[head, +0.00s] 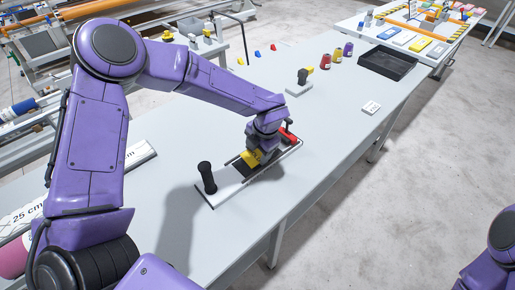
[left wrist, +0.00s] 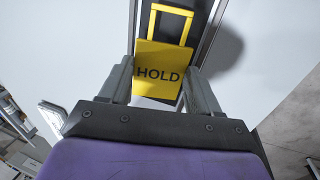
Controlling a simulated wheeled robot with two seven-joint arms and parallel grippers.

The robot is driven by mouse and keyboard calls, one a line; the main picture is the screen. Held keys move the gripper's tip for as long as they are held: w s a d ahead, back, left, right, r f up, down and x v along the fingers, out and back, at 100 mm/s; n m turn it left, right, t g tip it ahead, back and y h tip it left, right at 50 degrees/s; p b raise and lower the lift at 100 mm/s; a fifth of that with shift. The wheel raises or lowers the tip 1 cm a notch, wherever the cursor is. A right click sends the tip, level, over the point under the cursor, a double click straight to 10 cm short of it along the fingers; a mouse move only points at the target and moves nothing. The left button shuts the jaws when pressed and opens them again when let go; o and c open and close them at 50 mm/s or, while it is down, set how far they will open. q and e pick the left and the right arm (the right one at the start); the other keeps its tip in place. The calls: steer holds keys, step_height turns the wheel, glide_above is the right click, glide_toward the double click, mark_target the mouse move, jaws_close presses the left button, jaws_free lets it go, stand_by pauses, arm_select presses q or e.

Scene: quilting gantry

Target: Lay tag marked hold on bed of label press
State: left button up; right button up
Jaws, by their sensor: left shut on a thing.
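The yellow tag marked HOLD (left wrist: 160,70) is between the fingers of my left gripper (left wrist: 160,92), which is shut on it. In the head view the tag (head: 250,158) shows below my left gripper (head: 259,150), over the label press (head: 232,187). In the left wrist view a yellow outline (left wrist: 173,12) on the dark bed (left wrist: 205,40) lies just beyond the tag. I cannot tell whether the tag touches the bed. My right gripper is out of view.
A small white card (head: 371,107) lies on the grey table (head: 330,125). A black tray (head: 387,64), small coloured weight-like pieces (head: 337,56) and a stamp-like tool (head: 300,82) stand farther back. The table's front right is clear.

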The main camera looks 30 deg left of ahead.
arm_select(q)
steer(key=shift+f, duration=0.5)
steer(key=o, duration=1.1)
steer(key=b+v, duration=0.2)
steer(key=v, duration=0.8)
steer(key=shift+d+r, duration=0.1)
steer(key=shift+r, duration=0.25)
